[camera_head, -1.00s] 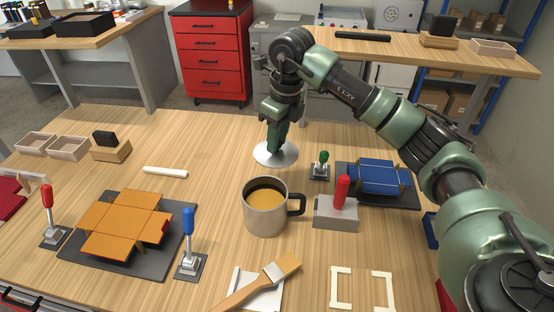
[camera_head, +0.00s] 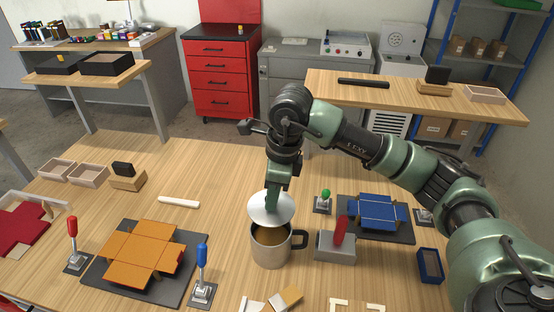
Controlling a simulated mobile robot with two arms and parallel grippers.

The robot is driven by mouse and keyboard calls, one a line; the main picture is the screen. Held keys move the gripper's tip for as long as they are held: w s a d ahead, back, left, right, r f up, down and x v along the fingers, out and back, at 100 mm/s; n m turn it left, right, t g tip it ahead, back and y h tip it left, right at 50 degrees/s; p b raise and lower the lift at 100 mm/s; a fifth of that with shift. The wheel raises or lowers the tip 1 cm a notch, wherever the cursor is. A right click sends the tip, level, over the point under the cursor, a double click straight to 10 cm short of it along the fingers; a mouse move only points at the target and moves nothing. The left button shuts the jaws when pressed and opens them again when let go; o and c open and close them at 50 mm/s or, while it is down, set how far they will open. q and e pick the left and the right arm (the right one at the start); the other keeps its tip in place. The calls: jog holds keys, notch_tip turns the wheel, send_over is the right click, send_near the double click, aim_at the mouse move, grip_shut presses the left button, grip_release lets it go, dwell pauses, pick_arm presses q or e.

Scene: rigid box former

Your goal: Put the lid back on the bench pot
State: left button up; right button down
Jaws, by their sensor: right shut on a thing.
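The bench pot (camera_head: 268,256) is a steel mug-shaped vessel with a dark handle on its right. It stands upright on the table, and brown content shows inside its open top. The lid (camera_head: 259,212) is a pale round disc. My right gripper (camera_head: 273,194) is shut on the lid from above and holds it over the back part of the pot's mouth. The lid looks tilted, its near edge lower. Whether it touches the rim I cannot tell. My left gripper is not in view.
Right of the pot stands a grey block with a red lever (camera_head: 335,246), with a blue box blank (camera_head: 378,212) beyond it. A brush (camera_head: 288,297) lies in front. An orange box blank (camera_head: 145,250) and a blue lever (camera_head: 202,262) are to the left. A white rod (camera_head: 179,202) lies behind.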

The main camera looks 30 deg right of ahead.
aim_at(272, 216)
jog(key=shift+s+a+n, duration=0.25)
jog(key=shift+s+n, duration=0.05)
jog(key=shift+s, duration=0.1)
jog(key=shift+f, duration=0.15)
jog(key=shift+f+b, duration=0.8)
jog(key=shift+f, duration=0.75)
notch_tip(272, 216, down, 2)
jog(key=shift+b, duration=0.65)
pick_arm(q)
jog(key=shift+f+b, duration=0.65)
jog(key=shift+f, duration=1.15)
pick_arm(e)
jog(key=shift+f, duration=0.65)
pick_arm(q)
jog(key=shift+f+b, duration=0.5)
pick_arm(e)
jog(key=shift+r, duration=0.1)
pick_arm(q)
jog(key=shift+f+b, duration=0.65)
pick_arm(e)
jog(key=shift+f, duration=0.2)
